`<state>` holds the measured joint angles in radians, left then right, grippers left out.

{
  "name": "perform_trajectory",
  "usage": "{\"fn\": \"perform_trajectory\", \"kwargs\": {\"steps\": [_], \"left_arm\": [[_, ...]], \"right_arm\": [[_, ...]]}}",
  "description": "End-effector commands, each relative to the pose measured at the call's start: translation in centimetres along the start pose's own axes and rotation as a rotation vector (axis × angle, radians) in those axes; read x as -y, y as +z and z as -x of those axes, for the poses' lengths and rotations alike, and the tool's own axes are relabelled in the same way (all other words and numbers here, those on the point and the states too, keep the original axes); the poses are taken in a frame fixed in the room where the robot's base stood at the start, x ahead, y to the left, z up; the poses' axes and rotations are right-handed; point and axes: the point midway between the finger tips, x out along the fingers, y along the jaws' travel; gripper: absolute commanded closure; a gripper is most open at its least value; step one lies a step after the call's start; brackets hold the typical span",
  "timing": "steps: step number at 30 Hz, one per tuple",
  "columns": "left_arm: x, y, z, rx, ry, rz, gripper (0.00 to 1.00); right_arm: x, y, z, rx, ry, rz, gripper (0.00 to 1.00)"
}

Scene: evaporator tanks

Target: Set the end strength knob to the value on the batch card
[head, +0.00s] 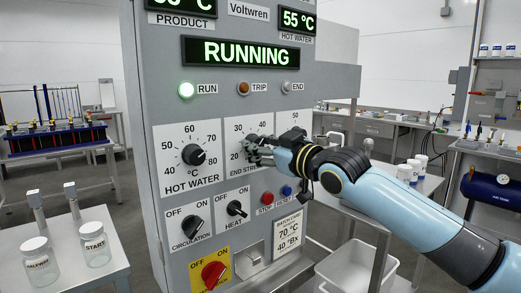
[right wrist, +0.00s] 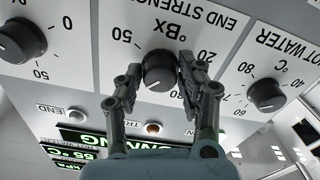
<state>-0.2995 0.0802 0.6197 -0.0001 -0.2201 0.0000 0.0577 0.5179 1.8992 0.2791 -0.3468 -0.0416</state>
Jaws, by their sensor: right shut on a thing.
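The end strength knob (right wrist: 159,70) is a round black knob on a white dial plate (head: 246,130) marked in °Bx. My right gripper (right wrist: 157,82) has its two fingers on either side of this knob and is shut on it. In the head view the gripper (head: 262,151) covers most of the knob, and I cannot read its pointer for certain. The batch card (head: 289,238) sits low on the panel's right side and reads 70 °C and 40 °Bx. My left gripper is not in view.
The hot water knob (head: 193,154) is left of the end strength dial. Circulation (head: 193,229) and heat (head: 236,208) switches, a red stop button (head: 267,198) and a blue button (head: 286,191) lie below. The display (head: 248,52) reads RUNNING. The green run lamp (head: 186,90) glows.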

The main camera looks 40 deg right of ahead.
Motion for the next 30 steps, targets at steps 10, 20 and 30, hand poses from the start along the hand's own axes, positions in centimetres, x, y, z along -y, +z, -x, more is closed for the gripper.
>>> {"fn": "perform_trajectory", "kwargs": {"steps": [10,20,30], "left_arm": [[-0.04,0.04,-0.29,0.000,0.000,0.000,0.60],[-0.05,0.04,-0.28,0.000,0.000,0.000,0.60],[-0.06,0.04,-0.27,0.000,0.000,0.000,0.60]], "right_arm": [[0.03,0.29,0.04,0.007,-0.001,0.060,0.94],[0.03,0.30,0.04,0.007,-0.001,0.061,0.94],[0.01,0.14,0.02,0.003,0.000,0.061,0.38]]}}
